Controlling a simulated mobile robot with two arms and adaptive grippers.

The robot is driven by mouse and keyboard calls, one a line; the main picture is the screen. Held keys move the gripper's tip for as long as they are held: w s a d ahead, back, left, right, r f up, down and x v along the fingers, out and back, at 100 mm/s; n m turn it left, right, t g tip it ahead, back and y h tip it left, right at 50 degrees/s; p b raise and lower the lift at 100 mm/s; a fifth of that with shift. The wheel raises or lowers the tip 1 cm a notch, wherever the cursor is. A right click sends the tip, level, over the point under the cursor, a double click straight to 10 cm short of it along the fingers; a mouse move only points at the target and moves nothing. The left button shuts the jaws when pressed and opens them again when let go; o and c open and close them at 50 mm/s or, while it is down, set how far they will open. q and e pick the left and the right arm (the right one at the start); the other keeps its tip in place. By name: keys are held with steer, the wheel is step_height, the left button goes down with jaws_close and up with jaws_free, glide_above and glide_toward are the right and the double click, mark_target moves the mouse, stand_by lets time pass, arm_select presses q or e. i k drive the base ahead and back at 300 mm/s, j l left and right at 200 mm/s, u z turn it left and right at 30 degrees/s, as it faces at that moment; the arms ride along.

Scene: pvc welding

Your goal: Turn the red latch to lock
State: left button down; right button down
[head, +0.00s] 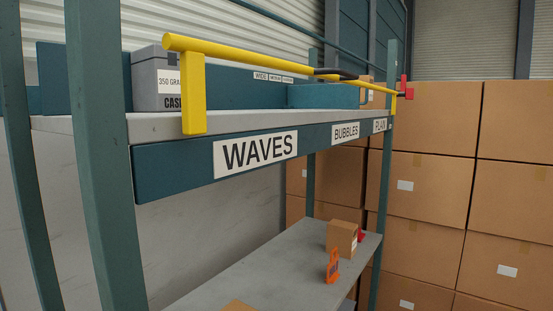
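A small red piece (408,86), which looks like the red latch, sits at the far right end of a yellow bar (240,55). The bar runs along the front of the upper shelf on yellow supports, the near one (193,95) at the left. A dark sleeve-like part (336,72) lies along the bar towards its far end. The latch is small in the head view, and I cannot tell whether it is locked. Neither of my grippers is in view.
The upper shelf (85,125) holds a grey case (150,88) and a teal bin (322,96). Labels read WAVES, BUBBLES and PLAIN. The lower shelf (265,265) holds a small carton (342,237) and an orange item (332,266). Stacked cartons (425,120) fill the right.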

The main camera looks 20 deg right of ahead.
mark_target(408, 92)
steer(key=z, duration=1.35)
steer(key=i+u, duration=0.15)
steer(key=u, duration=0.2)
steer(key=i+l+u, duration=0.1)
steer(key=u, duration=0.25)
steer(key=i+l+u, duration=0.2)
steer(key=i+l, duration=0.2)
steer(key=l, duration=0.25)
steer(key=i+l+u, duration=0.15)
steer(key=l, duration=0.2)
steer(key=i+l+u, duration=0.1)
steer(key=i+l, duration=0.15)
steer(key=l, duration=0.15)
steer(key=i+l+u, duration=0.1)
steer(key=l, duration=0.25)
steer(key=i+l, duration=0.15)
steer(key=l, duration=0.15)
steer(key=i+l, duration=0.2)
steer(key=l, duration=0.1)
